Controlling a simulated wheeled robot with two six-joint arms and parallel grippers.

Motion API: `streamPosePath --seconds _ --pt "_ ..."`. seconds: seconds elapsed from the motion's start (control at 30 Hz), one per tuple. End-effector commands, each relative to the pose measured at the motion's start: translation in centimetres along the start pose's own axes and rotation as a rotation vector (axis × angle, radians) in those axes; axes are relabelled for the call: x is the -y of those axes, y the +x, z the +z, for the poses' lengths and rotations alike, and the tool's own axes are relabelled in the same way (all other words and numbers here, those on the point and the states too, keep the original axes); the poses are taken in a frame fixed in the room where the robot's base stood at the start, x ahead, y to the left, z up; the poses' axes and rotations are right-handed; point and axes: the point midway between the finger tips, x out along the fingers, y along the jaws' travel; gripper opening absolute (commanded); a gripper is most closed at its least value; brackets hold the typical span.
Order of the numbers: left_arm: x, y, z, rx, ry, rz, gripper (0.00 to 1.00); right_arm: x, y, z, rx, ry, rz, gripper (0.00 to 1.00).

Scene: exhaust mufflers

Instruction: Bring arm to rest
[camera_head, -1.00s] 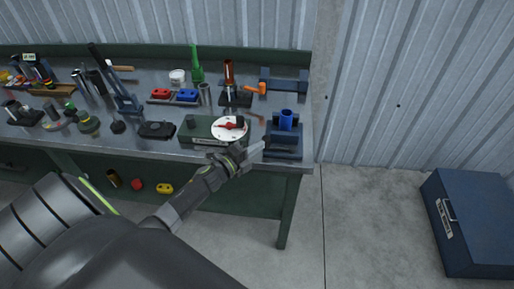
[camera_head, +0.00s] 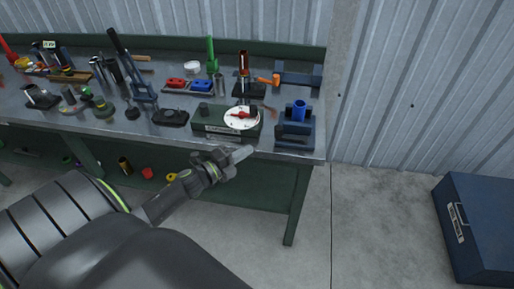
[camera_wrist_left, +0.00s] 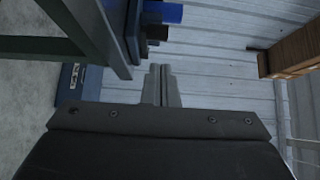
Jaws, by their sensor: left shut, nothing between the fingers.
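My left arm comes in from the lower left of the head view. Its gripper (camera_head: 243,154) is shut and empty, just in front of the workbench's front edge. The left wrist view shows the closed fingers (camera_wrist_left: 161,85) pointing toward the corrugated wall, with nothing between them. The workbench (camera_head: 150,143) stands behind the gripper, its top loaded with parts. A green block with a white dial (camera_head: 241,118) and a blue fixture with a cylinder (camera_head: 297,125) sit on the bench just beyond the gripper. My right gripper is in neither view.
A blue chest (camera_head: 480,225) stands on the floor at the right. Concrete floor (camera_head: 370,215) between bench and chest is clear. Several coloured parts, including a red one (camera_head: 147,173), lie under the bench. The left wrist view shows a brown wooden object (camera_wrist_left: 292,50) at the right.

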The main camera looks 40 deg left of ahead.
Motion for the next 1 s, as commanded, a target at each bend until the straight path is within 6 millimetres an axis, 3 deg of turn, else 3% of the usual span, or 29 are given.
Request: streamPosePath --seconds 0.2,0.53,0.63,0.77,0.9,1.0 --pt "-0.1 -2.3 0.4 -0.001 0.002 0.0 0.0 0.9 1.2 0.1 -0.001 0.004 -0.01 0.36" --pt "-0.1 -2.6 0.5 0.002 -0.003 0.002 0.0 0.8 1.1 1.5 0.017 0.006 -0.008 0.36" --pt "-1.6 -3.0 1.1 0.038 -0.048 0.028 0.0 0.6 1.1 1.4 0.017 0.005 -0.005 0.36" --pt "-7.6 -4.8 2.7 0.173 -0.221 0.125 0.0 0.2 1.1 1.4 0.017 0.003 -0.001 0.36" --pt "-17.2 -9.2 3.4 0.394 -0.491 0.278 0.0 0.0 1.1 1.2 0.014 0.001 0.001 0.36" --pt "-23.7 -13.2 2.3 0.555 -0.677 0.383 0.0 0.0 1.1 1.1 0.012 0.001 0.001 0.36"
